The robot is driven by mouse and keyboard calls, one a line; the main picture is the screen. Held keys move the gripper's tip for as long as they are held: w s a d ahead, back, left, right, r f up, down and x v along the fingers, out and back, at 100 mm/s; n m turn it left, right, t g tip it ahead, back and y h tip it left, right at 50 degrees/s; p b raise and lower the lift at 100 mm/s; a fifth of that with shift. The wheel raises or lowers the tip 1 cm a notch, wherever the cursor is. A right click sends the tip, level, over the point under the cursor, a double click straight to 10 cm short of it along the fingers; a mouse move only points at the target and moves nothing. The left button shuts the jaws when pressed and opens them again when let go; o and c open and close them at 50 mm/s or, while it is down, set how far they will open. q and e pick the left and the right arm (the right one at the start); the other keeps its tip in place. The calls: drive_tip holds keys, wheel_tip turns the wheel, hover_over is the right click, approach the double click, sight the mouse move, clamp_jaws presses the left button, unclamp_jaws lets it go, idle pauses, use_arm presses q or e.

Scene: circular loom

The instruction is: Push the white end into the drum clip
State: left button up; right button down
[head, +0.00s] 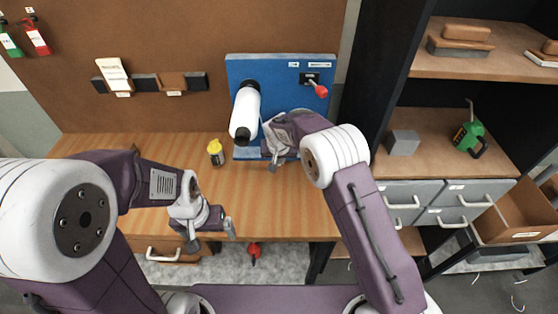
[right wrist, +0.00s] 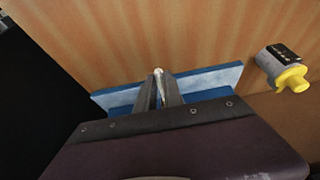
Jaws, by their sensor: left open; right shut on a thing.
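The white drum (head: 245,112) with black ends is mounted on a blue panel (head: 290,98) at the back of the bench. My right gripper (head: 272,158) is just right of the drum, low in front of the panel. In the right wrist view its fingers (right wrist: 160,92) are shut on a thin white end (right wrist: 159,74), whose tip shows between the fingertips above a blue ledge (right wrist: 215,78). The drum clip cannot be made out. Whether the white end touches the drum cannot be told. My left gripper (head: 211,238) is open and empty over the bench's front edge.
A yellow-topped bottle (head: 215,152) stands on the wooden bench (head: 125,148) left of the drum; it also shows in the right wrist view (right wrist: 285,70). A red-handled switch (head: 320,90) sits on the panel's upper right. Shelves and grey drawers (head: 465,195) stand at the right.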

drive_tip(key=shift+w+p, duration=0.3)
drive_tip(key=shift+w, duration=0.2)
drive_tip(key=c, duration=1.4)
unclamp_jaws()
drive_tip(key=shift+w, duration=0.1)
drive_tip(key=shift+r, duration=0.1)
drive_tip(key=b+v, duration=0.2)
drive_tip(key=v, duration=0.7)
